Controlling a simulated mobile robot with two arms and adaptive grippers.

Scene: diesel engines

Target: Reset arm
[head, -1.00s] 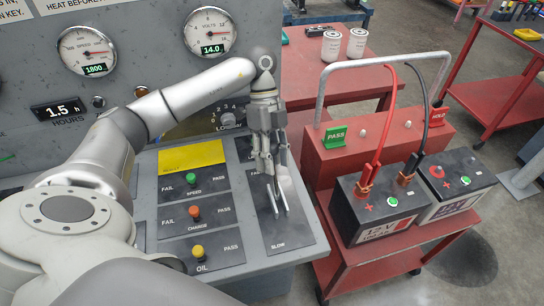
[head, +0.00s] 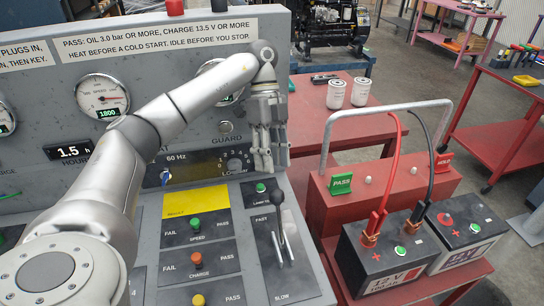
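My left arm comes in from the left, across the grey control panel (head: 150,245). Its gripper (head: 270,166) hangs fingers down in front of the panel's upright face, near the load knob. No object shows in it. The fingers look close together, but whether they are open or shut is unclear. The speed lever (head: 280,215), with a dark knob and a slot marked FAST and SLOW, stands free below the gripper, apart from it. My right gripper is not in view.
Switches with green (head: 195,224), orange (head: 197,258) and yellow (head: 199,299) knobs sit left of the lever. A red battery stand (head: 395,185) with two batteries and clamped cables is to the right. Two white filters (head: 337,94) stand on a red table behind.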

